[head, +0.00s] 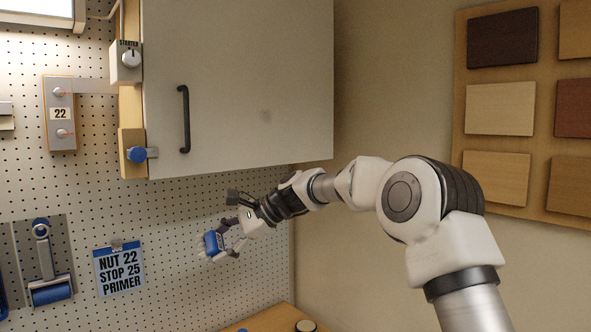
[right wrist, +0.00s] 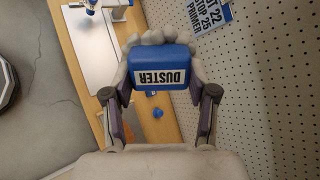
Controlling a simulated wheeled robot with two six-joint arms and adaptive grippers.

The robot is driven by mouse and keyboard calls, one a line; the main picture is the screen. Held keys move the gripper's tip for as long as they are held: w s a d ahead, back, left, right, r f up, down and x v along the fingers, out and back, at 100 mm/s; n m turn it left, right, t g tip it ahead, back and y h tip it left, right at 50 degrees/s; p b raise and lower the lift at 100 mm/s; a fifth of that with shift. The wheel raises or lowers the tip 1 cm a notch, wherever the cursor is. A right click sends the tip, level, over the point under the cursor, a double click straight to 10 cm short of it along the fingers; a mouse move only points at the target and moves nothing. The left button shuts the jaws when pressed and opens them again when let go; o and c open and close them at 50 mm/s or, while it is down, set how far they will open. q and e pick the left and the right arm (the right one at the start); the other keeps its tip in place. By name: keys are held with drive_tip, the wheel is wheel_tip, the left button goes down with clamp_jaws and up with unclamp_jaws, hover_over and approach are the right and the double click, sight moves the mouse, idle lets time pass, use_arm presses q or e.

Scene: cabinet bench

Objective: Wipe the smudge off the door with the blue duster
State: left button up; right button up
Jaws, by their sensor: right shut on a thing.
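The white cabinet door (head: 235,80) fills the upper middle of the head view, with a black handle on its left side. A faint grey smudge (head: 265,116) shows on the door, right of the handle. My right gripper (head: 222,244) is below the door, in front of the pegboard, shut on the blue duster (head: 211,243). In the right wrist view the duster (right wrist: 160,66) sits between both fingers, its DUSTER label upside down and a pale grey pad at its far side. The duster is apart from the door. My left gripper is not in view.
A blue roller (head: 50,290) hangs on the pegboard (head: 180,220) at lower left, beside a sign (head: 119,270) reading NUT 22, STOP 25, PRIMER. A starter knob (head: 128,58) and a blue knob (head: 137,154) flank the door's left edge. A board of wood samples (head: 500,108) is at right.

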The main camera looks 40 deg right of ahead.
drive_tip(key=s+d+r+m+t+h+p, duration=0.1)
drive_tip(key=d+r+m+t+h, duration=0.15)
drive_tip(key=d+r, duration=0.45)
drive_tip(key=s+d+r+m+t+h+p, duration=0.1)
drive_tip(key=s+d+r+m+t+h, duration=0.2)
drive_tip(key=r, duration=0.7)
drive_tip(key=d+r+m+t+h+p, duration=0.1)
drive_tip(key=d+r+m+t, duration=0.2)
drive_tip(key=d+r+t, duration=0.45)
drive_tip(key=w+g, duration=0.1)
drive_tip(key=w, duration=0.1)
drive_tip(key=w+a+r+p, duration=0.1)
drive_tip(key=w, duration=0.1)
drive_tip(key=w+g+p, duration=0.1)
drive_tip(key=w, duration=0.1)
drive_tip(key=shift+w+a+r+g, duration=0.15)
drive_tip(key=shift+a+r+g, duration=0.15)
drive_tip(key=shift+a+r, duration=0.1)
drive_tip(key=shift+a, duration=0.15)
drive_tip(key=shift+w+p, duration=0.3)
drive_tip(key=shift+w, duration=0.55)
